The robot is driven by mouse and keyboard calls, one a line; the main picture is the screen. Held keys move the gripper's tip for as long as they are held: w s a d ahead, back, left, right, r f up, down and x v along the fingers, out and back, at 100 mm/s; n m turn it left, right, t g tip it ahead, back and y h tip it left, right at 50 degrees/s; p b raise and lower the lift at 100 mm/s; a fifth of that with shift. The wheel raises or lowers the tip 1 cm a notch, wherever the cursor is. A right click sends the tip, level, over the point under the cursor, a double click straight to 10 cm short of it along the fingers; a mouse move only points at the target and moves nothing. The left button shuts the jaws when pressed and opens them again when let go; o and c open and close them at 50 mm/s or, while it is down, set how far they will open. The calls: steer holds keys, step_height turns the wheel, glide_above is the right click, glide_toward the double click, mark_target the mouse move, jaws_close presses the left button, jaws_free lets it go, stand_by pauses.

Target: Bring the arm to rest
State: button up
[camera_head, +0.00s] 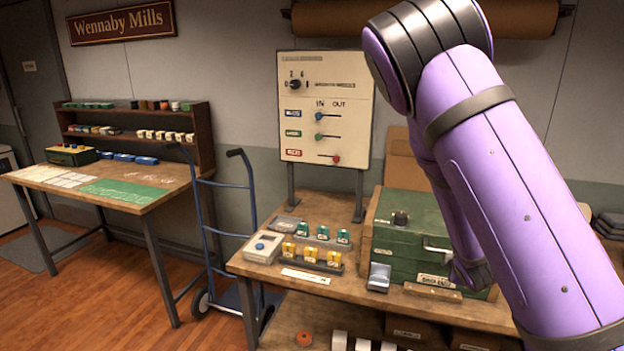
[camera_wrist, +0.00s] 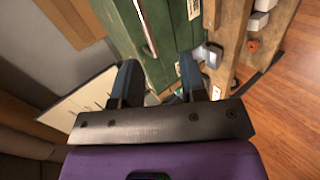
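My arm is purple with dark bands and fills the right side of the head view. My gripper shows in the wrist view (camera_wrist: 160,84), with its two dark blue fingers spread apart and no object between them. A green metal box (camera_head: 410,245) stands on the near workbench (camera_head: 490,312), close to my arm. The box also shows in the wrist view (camera_wrist: 160,30), beyond the fingers. I cannot tell the exact gap between fingers and box.
A blue hand truck (camera_head: 228,235) stands between the benches. A second bench (camera_head: 145,200) and open floor (camera_head: 110,300) lie left.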

steer(key=s+a+r+m+g+y, duration=0.25)
steer(key=s+r+m, duration=0.25)
steer(key=r, duration=0.3)
steer(key=s+a+r+m+g+y, duration=0.1)
steer(key=s+a+r+m+y, duration=0.1)
steer(key=s+a+r+m, duration=0.45)
steer(key=s+a+r+m+g, duration=0.1)
steer(key=s+r, duration=1.1)
steer(key=s, duration=0.4)
steer(key=shift+s+r, duration=0.15)
steer(key=shift+r, duration=0.25)
steer(key=shift+g, duration=0.25)
stand_by(0.9)
